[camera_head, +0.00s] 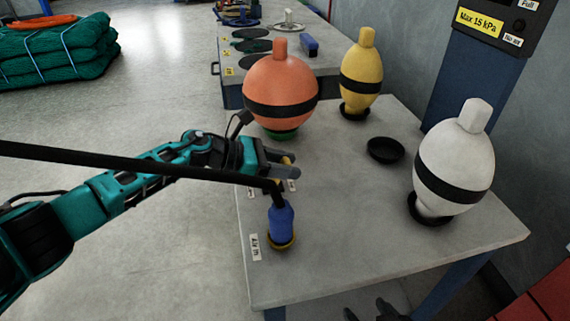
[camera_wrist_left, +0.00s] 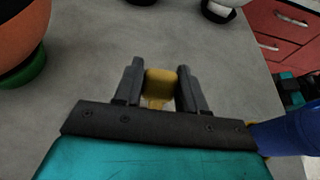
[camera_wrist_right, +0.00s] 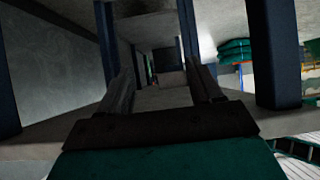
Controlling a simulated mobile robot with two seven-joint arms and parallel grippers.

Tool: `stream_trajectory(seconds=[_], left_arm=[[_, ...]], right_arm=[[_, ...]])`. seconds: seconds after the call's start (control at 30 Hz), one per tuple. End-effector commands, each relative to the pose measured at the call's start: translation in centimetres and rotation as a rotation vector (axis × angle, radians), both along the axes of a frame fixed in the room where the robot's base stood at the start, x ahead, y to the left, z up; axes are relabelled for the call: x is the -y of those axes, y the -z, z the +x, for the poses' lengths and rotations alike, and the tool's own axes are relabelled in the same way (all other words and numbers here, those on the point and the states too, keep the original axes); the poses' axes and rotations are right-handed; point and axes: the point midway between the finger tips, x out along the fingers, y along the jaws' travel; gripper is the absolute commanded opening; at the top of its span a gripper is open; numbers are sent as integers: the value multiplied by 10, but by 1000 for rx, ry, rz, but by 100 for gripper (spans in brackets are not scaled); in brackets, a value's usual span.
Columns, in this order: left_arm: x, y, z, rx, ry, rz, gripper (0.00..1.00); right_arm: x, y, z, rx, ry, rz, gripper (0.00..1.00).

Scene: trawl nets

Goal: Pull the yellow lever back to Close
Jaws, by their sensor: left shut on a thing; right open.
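The yellow lever (camera_wrist_left: 160,84) shows in the left wrist view between the two fingers of my left gripper (camera_wrist_left: 160,88). The fingers are shut on it. In the head view my left gripper (camera_head: 290,170) is over the left part of the grey table, and the lever is mostly hidden by the gripper and the black hose. Small white labels lie beside it, too small to read. My right gripper (camera_wrist_right: 165,85) is open and empty in its wrist view, low beside table legs. Its dark fingers (camera_head: 375,311) show at the bottom edge of the head view.
A blue fitting (camera_head: 281,222) with a black hose (camera_head: 130,160) stands in front of the lever, by an "Air in" label (camera_head: 255,247). An orange float (camera_head: 281,88), yellow float (camera_head: 361,75) and white float (camera_head: 455,165) stand on the table (camera_head: 350,240). An empty black ring (camera_head: 385,149) lies between.

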Motion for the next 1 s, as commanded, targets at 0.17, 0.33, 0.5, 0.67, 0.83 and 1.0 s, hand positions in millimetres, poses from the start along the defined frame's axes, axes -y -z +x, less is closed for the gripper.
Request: stream_trajectory(seconds=[0.17, 0.33, 0.5, 0.67, 0.83, 1.0], left_arm=[[-3, 5, 0, 6, -1, -34, 0], [-7, 7, -1, 21, 0, -107, 0], [-14, 8, -3, 43, -1, -209, 0], [-20, 7, -4, 64, 1, -310, 0], [-27, 4, -5, 83, -1, -409, 0], [-32, -1, -6, 98, 0, -491, 0]], right_arm=[[-2, 14, 1, -4, -2, 8, 65], [-15, 23, 8, 3, -22, 28, 65], [-20, 53, 10, 4, -31, 38, 65], [-20, 89, 10, 4, -30, 37, 65], [-26, 107, 13, 4, -39, 51, 65], [-32, 113, 15, 0, -48, 61, 65]])
